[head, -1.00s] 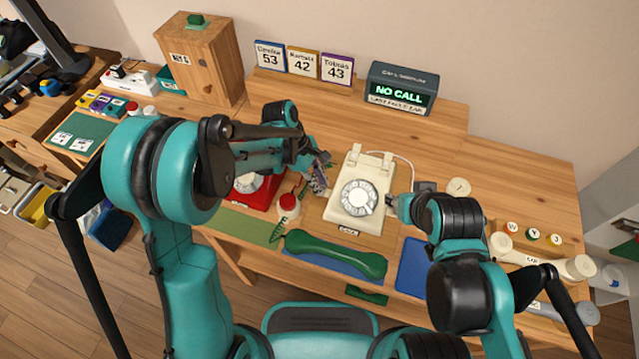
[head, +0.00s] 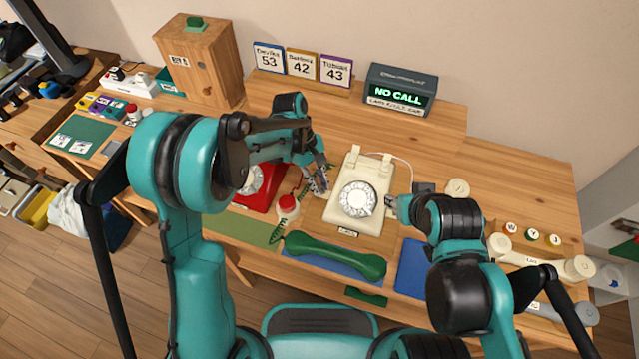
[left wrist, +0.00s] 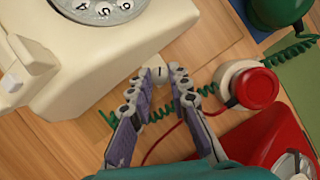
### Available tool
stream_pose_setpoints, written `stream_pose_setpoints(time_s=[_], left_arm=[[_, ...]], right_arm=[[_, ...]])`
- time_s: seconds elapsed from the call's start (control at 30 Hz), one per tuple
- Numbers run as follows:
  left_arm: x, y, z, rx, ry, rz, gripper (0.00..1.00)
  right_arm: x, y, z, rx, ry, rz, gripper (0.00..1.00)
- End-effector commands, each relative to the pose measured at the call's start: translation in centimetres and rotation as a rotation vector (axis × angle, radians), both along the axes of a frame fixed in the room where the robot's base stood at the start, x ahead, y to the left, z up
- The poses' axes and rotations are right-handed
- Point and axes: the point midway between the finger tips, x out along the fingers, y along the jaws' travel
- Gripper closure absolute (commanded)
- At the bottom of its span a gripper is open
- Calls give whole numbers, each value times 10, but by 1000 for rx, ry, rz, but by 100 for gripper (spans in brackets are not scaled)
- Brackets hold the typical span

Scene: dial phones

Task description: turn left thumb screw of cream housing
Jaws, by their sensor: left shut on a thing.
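The cream housing (head: 372,216) is a dial phone body standing on the wooden table, and it fills the upper left of the left wrist view (left wrist: 75,65). My left gripper (head: 321,184) is at its left side. In the left wrist view the fingers (left wrist: 157,82) close around a small pale thumb screw (left wrist: 158,72) with a dark mark, beside the housing wall. The fingers hide part of the screw. My right gripper (head: 393,201) is at the right side of the housing. Its fingers are too small and covered to read.
A red phone (head: 262,190) and a red-capped white pot (head: 288,206) stand left of the housing, close to my left gripper. A green handset (head: 335,256) lies in front on a blue mat. A green coiled cord and a thin red cord run near the left fingers.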

Motion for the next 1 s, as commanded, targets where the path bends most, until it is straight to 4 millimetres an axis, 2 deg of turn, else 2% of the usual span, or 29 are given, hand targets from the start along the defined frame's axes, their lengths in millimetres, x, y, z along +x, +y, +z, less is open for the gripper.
stream_pose_setpoints(time_s=[0.17,0.2,0.23,0.5,0.63,0.77,1.0], left_arm=[[0,0,0,-1,-1,0,100],[0,0,0,0,0,1,77],[0,0,0,0,0,1,73],[0,0,0,0,0,1,73],[2,2,8,0,0,1,73],[8,9,29,-1,-1,3,73],[22,23,77,0,0,2,73]], right_arm=[[0,0,0,0,0,0,60],[0,0,0,0,0,0,60],[0,0,0,0,0,0,60],[0,0,0,0,0,0,60],[0,0,0,0,0,0,60],[0,0,0,0,0,0,60],[0,0,0,0,0,0,60]])
